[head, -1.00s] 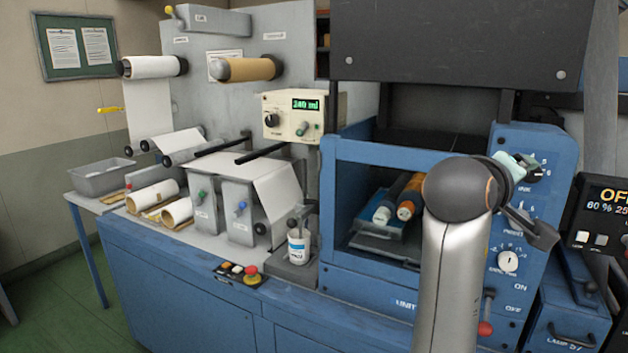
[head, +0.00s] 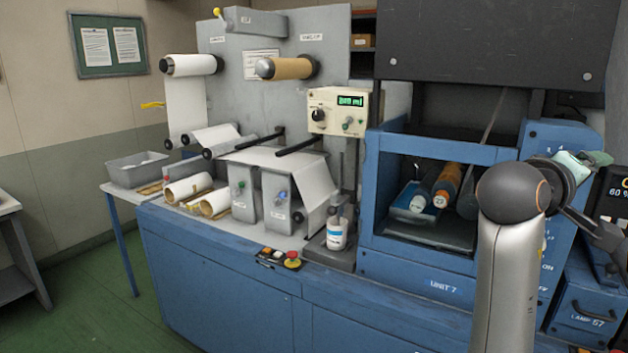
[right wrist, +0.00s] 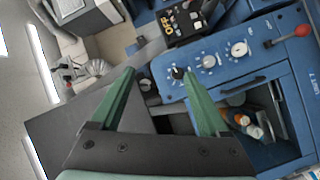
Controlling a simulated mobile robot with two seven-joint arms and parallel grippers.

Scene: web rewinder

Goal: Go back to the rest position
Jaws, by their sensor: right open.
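My right arm rises at the right of the head view. Its gripper (head: 582,164), with pale green fingers, is up in front of the right side of the blue unit (head: 425,285). In the right wrist view the two green fingers (right wrist: 160,72) stand wide apart with nothing between them. The unit's dial panel (right wrist: 208,62) lies beyond the fingertips, apart from them. My left gripper is in neither view.
The blue unit's open bay (head: 430,228) holds several rollers or bottles. The rewinder (head: 275,95) with paper rolls stands left of it. A white bottle (head: 337,233) and a red stop button (head: 292,259) are on the bench. Green floor (head: 100,300) is clear at left.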

